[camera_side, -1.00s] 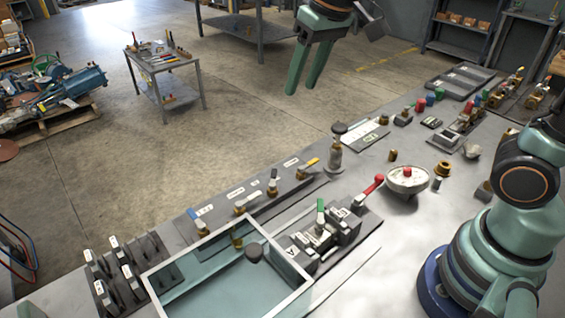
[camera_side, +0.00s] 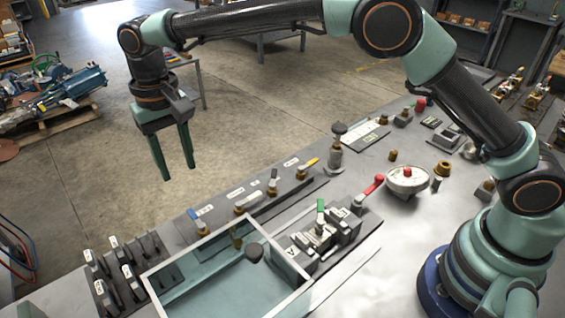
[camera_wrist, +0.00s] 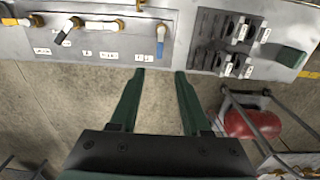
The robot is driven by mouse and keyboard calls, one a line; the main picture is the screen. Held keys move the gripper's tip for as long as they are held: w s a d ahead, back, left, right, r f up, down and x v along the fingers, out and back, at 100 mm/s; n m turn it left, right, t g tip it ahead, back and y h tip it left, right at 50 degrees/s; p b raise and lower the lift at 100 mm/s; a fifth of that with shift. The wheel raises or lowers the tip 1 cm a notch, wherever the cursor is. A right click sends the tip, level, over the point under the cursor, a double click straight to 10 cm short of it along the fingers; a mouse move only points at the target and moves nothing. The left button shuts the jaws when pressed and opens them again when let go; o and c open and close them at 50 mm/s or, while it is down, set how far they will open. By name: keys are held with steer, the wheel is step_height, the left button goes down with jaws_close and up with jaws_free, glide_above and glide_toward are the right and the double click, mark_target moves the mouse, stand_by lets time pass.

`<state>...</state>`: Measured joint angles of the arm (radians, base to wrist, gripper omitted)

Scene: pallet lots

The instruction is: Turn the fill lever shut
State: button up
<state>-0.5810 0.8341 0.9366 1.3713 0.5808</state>
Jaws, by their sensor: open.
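Several valve levers stand in a row on a labelled plate; I cannot read the labels, so I cannot tell which is the fill lever. In the side view there is a blue lever (camera_side: 193,214), a brass valve with a pale handle (camera_side: 247,203), a dark lever (camera_side: 273,184) and a yellow lever (camera_side: 310,163). A green lever (camera_side: 320,208) and a red lever (camera_side: 374,184) stand nearer. My gripper (camera_side: 179,172) is open and empty, above and behind the blue lever. In the wrist view the blue lever (camera_wrist: 160,42) is just past my fingertips (camera_wrist: 159,73).
A clear-walled tank (camera_side: 165,283) stands in front of the row. Dark slotted holders with white tags (camera_side: 128,280) are left of it. Open floor lies behind the bench.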

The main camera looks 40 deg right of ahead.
mark_target(192, 214)
step_height(192, 214, down, 12)
steer(key=shift+r, duration=0.1)
stand_by(0.4)
jaws_close()
